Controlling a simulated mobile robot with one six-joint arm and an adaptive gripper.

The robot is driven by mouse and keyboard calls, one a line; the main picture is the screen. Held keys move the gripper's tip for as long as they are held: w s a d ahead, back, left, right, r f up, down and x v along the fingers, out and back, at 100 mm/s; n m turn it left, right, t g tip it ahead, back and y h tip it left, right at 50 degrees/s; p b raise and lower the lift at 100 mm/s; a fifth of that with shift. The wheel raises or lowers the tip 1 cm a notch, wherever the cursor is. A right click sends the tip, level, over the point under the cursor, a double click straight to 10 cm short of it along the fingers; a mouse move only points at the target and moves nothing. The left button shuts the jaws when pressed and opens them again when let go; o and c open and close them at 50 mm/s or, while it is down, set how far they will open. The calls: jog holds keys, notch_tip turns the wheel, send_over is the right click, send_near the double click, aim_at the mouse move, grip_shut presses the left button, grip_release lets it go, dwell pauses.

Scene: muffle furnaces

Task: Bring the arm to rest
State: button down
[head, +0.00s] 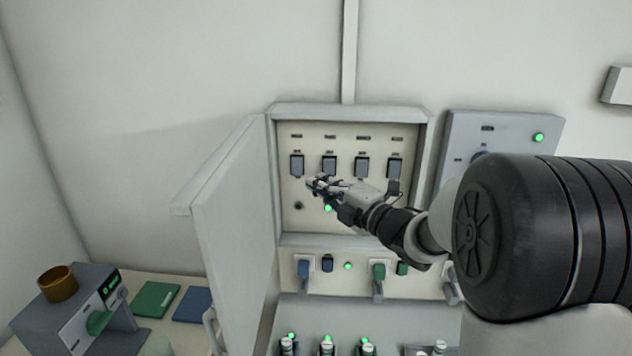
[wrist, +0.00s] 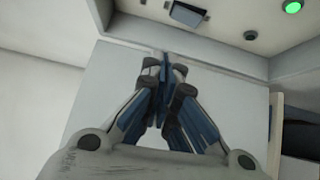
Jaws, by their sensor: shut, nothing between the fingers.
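My gripper (head: 316,184) is in front of the open electrical panel (head: 350,222), just below its row of dark switches (head: 329,166). In the wrist view my gripper (wrist: 165,62) has its fingers together with nothing between them. The panel door (head: 236,215) stands swung open to the left, and my gripper is to the right of it. One switch (wrist: 188,13) and a green light (wrist: 292,6) show at the top of the wrist view. My arm comes in from the right and hides part of the wall there.
A second grey box (head: 500,132) with a green light is on the wall at right. Sockets with plugs (head: 378,272) sit below the panel. At lower left are a grey device (head: 75,315) with a brown cup (head: 58,284), and green (head: 156,299) and blue (head: 193,305) pads.

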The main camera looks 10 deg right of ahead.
jog(key=shift+s, duration=0.15)
jog(key=shift+r, duration=0.1)
jog(key=s+d+m+g+h, duration=0.45)
jog(key=s+m+h, duration=0.65)
jog(key=m, duration=0.4)
jog(key=s+a+f+m+g+y, duration=0.1)
jog(key=s+a+f+m+g, duration=0.1)
jog(key=s, duration=0.7)
jog(key=s+a+f+m+g, duration=0.2)
jog(key=s+f+m+g, duration=0.1)
jog(key=s, duration=0.6)
jog(key=s+a+f+m+g+y, duration=0.1)
jog(key=s+a+f+m+g, duration=0.1)
jog(key=s+f, duration=0.4)
jog(key=s+a+m, duration=0.1)
jog(key=s, duration=0.2)
jog(key=shift+s+m+y, duration=0.3)
jog(key=shift+s+m, duration=0.1)
jog(key=shift+r, duration=0.1)
